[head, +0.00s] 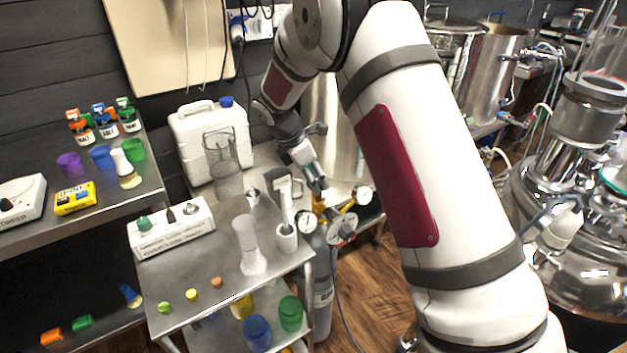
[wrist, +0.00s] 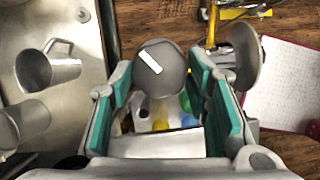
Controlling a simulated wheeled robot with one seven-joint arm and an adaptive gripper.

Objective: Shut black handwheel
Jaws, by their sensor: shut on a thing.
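The handwheel (wrist: 157,63) shows in the wrist view as a round dark-grey knob with a white bar mark across its face. It sits between the teal-padded fingers of my gripper (wrist: 160,82), which is shut on it. The handwheel is hidden there by the fingers and fittings.
Two round gauges (head: 306,222) and (head: 363,195) and a grey disc (head: 342,228) crowd around the cylinder top. Wooden floor (head: 375,285) lies right.

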